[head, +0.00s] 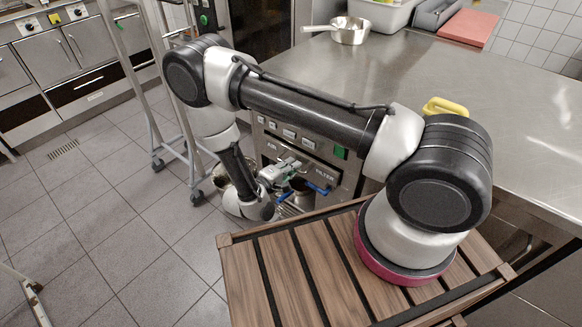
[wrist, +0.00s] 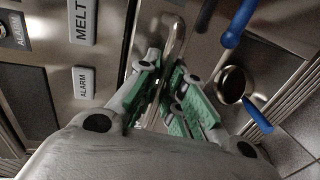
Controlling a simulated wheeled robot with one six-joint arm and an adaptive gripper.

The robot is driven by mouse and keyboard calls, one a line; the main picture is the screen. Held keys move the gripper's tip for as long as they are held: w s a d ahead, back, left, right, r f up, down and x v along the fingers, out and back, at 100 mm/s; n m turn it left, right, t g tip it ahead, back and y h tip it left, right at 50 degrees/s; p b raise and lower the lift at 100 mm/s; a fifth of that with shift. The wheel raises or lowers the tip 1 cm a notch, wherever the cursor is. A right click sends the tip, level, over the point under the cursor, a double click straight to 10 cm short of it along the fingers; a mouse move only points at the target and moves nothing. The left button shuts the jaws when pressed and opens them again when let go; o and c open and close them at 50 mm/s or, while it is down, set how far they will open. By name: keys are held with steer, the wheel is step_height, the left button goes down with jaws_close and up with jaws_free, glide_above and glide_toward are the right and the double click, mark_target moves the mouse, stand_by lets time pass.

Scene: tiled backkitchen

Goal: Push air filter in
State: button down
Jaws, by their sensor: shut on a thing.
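The air filter (head: 308,164) is a steel front marked AIR and FILTER, low in the unit under the steel counter. In the wrist view its bent metal handle (wrist: 178,40) stands out from the steel panel. My gripper (head: 290,172) reaches down to this front from the left. In the wrist view the green-padded fingers of my gripper (wrist: 172,80) are closed around the handle. Part of the handle is hidden between the fingers. I cannot tell how far the filter sticks out.
Pipes with blue levers (head: 318,188) sit just below the filter; a blue lever also shows close by in the wrist view (wrist: 257,114). Labelled buttons (head: 289,133) line the panel above. A wheeled rack (head: 190,150) stands left. Tiled floor (head: 100,220) is free at left.

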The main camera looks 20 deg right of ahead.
steer(key=shift+r+x, duration=0.1)
steer(key=shift+x, duration=0.5)
steer(key=shift+r+x, duration=0.15)
steer(key=shift+x, duration=0.4)
steer(key=c, duration=1.5)
jaws_free()
steer(key=shift+d, duration=0.1)
steer(key=v, duration=1.2)
steer(key=shift+w, duration=0.1)
